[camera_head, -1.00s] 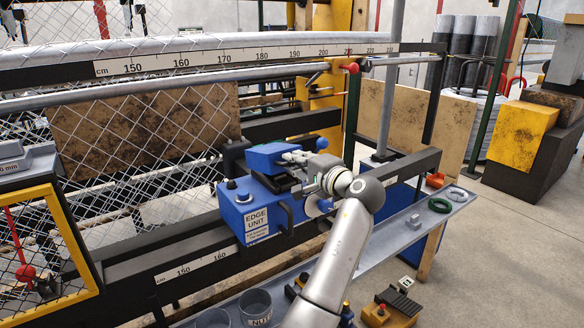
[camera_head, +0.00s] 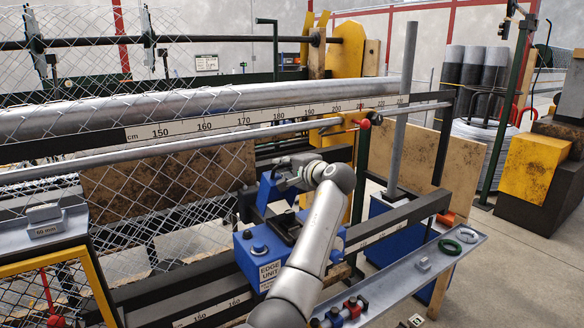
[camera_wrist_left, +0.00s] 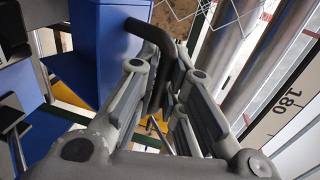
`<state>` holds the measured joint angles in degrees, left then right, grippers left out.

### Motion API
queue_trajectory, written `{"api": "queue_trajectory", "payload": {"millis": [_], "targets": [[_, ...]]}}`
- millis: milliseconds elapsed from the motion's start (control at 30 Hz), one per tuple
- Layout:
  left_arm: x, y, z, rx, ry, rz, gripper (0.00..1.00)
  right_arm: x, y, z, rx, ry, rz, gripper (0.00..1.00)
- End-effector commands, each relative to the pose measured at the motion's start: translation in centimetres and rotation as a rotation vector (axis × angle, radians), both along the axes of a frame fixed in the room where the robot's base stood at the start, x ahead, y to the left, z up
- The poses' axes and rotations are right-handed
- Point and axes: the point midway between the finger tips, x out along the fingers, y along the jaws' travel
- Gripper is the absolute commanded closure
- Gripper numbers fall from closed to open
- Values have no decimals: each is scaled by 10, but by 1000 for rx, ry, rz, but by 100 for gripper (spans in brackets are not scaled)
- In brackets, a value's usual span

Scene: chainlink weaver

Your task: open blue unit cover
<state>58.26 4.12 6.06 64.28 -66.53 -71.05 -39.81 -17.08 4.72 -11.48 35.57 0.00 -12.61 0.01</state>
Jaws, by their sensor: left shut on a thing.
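The blue edge unit (camera_head: 250,248), labelled EDGE UNIT, sits on the black rail in the head view. Its blue cover (camera_head: 268,190) stands tipped up at the back of the unit, and the dark top of the unit shows in front of it. My left gripper (camera_head: 284,170) is at the upper edge of the cover. In the left wrist view, my left gripper (camera_wrist_left: 163,78) is shut on a black bent handle (camera_wrist_left: 150,32) beside the blue cover (camera_wrist_left: 108,45). My left forearm hides part of the unit's right side. My right gripper is not in view.
A long pipe with a centimetre scale (camera_head: 225,121) runs behind the unit. A grey post (camera_head: 402,110) stands to the right. Chain-link mesh hangs at left.

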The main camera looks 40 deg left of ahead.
Motion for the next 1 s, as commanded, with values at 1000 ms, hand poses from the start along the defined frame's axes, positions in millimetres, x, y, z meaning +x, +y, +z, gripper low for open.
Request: {"api": "queue_trajectory", "payload": {"millis": [1000], "targets": [[12,22,7,-142,57,-9,73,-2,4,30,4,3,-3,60]]}}
